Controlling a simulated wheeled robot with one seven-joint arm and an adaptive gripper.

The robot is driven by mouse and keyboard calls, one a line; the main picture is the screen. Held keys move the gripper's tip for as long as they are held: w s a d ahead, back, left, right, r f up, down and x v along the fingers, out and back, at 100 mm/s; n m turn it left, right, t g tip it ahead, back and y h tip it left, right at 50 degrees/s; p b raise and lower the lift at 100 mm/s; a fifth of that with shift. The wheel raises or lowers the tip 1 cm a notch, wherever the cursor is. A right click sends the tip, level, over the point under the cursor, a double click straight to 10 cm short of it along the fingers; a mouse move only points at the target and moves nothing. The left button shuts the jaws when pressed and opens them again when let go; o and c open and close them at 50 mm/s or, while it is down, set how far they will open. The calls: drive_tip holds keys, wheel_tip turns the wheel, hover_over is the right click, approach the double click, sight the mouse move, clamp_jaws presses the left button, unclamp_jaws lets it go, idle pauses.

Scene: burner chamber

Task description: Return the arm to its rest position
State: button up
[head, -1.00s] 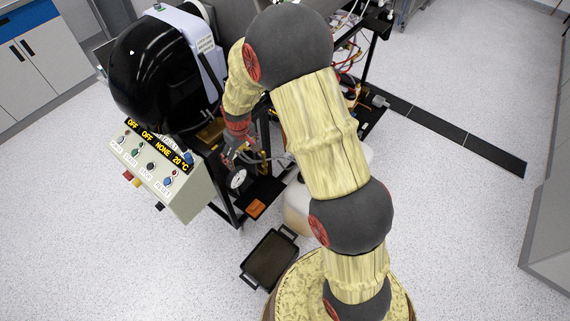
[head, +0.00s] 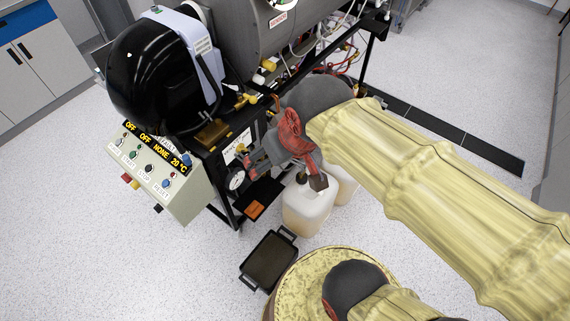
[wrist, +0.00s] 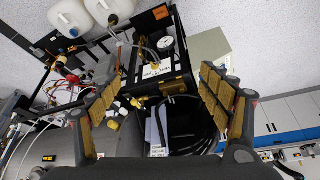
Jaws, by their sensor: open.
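My arm with its yellow sleeve reaches in from the right side of the head view and bends down at a dark joint. My gripper (head: 282,168) hangs in front of the burner rig's frame, above and beside a white jug (head: 308,212), partly hidden by its own wrist. In the wrist view my gripper (wrist: 163,103) has its two padded fingers wide apart, with nothing between them. Whether any finger touches the rig cannot be told.
The grey chamber (head: 255,45) with a black dome (head: 150,70) stands at the back. A control box (head: 155,175) reads OFF, OFF, NONE, 20 °C. A gauge (head: 237,180) is close to my gripper. A black tray (head: 268,262) lies on the floor (head: 100,250), clear at left.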

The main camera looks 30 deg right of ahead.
drive_tip(key=s, duration=0.3)
drive_tip(key=shift+s+r, duration=0.15)
drive_tip(key=shift+r, duration=0.05)
